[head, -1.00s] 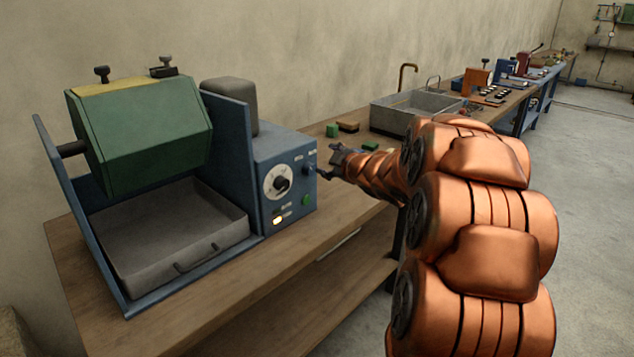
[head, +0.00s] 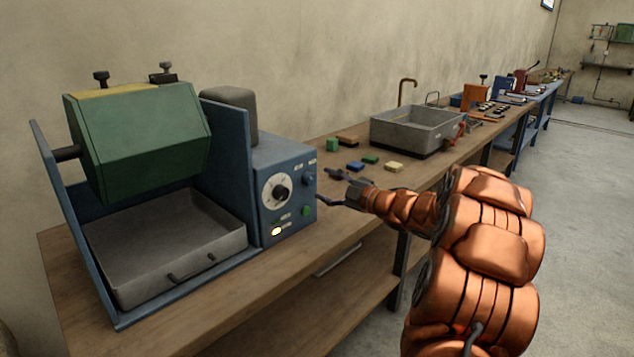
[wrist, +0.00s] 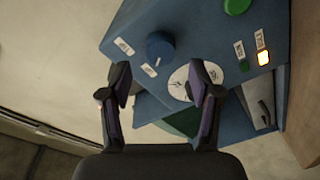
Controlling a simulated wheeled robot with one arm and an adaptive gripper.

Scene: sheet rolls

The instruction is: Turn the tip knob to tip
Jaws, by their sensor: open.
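The blue machine's control panel (head: 288,180) carries a small blue knob (head: 309,181) near its upper right edge. My gripper (head: 323,200) is just right of the panel in the head view, a little below the knob. In the wrist view my gripper (wrist: 160,88) is open and empty, and the knob lies ahead, between and beyond its fingertips. No contact shows. A white dial (wrist: 192,82) is partly covered by the right finger.
The green drum (head: 140,135) hangs above a grey tray (head: 165,250) inside the machine. A green button (head: 306,210) and lit yellow lamp (head: 276,231) sit low on the panel. Small blocks (head: 370,158) and a grey sink (head: 415,130) are farther along the wooden bench.

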